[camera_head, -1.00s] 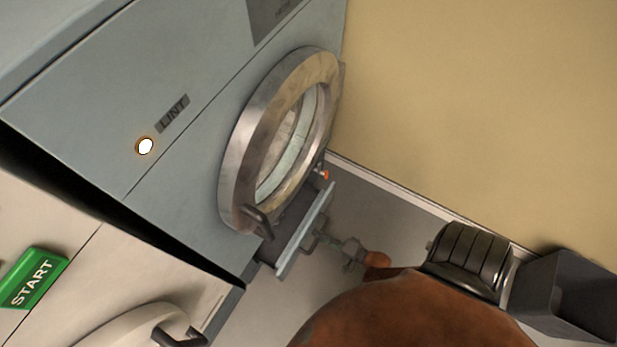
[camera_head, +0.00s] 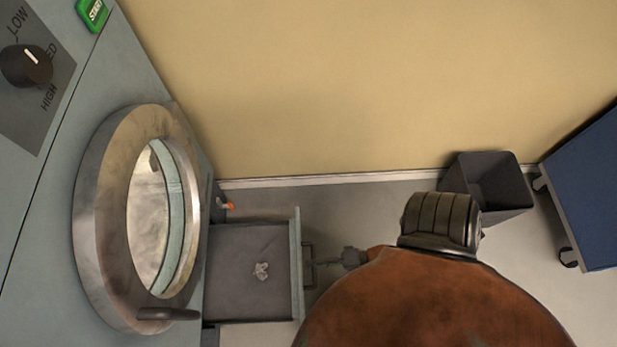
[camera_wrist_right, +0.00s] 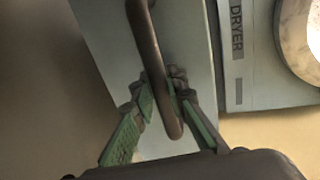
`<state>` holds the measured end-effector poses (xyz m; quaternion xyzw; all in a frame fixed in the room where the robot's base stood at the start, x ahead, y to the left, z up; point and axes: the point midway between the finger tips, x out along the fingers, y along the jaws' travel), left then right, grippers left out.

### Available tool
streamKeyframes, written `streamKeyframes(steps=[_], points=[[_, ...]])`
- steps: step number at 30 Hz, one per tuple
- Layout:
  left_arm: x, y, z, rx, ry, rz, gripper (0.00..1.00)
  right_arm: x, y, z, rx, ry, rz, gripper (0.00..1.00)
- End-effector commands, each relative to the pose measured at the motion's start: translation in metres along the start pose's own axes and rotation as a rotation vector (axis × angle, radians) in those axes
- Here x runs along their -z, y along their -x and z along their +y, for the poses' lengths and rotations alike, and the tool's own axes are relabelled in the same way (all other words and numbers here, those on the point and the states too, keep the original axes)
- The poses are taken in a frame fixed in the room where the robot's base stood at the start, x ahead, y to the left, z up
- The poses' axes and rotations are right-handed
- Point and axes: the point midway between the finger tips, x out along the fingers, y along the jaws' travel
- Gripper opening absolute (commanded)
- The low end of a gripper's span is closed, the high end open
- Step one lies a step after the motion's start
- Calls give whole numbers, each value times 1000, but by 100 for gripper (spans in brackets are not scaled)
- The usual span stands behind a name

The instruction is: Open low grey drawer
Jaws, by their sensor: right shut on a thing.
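The low grey drawer (camera_head: 235,292) stands pulled out from under the round door of the grey dryer in the head view. A small crumpled pale scrap (camera_head: 261,271) lies inside it. Its bar handle (camera_head: 308,265) is on the drawer front. My right gripper (camera_head: 318,264) is at that handle, partly hidden by my own arm. In the right wrist view, the green-padded fingers of my right gripper (camera_wrist_right: 163,108) are around the dark handle bar (camera_wrist_right: 150,50), against the pale drawer front (camera_wrist_right: 95,35). My left gripper is not in view.
The dryer's round metal door ring (camera_head: 95,215) is above and left of the drawer. A dark bin (camera_head: 500,185) stands by the tan wall (camera_head: 380,80). A blue wheeled cabinet (camera_head: 595,190) is at the right. Grey floor shows between them.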

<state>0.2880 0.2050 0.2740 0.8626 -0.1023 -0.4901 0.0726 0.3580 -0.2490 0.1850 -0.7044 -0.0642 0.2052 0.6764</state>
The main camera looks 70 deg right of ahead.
Motion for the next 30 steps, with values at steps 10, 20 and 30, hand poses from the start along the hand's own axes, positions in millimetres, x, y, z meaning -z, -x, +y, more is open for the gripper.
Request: streamKeyframes(steps=[10, 20, 30], points=[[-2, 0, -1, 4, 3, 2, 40, -5, 5, 2, -2, 4, -17, 0], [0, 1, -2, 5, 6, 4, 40, -4, 5, 2, -2, 3, -15, 22], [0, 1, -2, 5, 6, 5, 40, -3, 5, 1, -1, 3, -13, 32]])
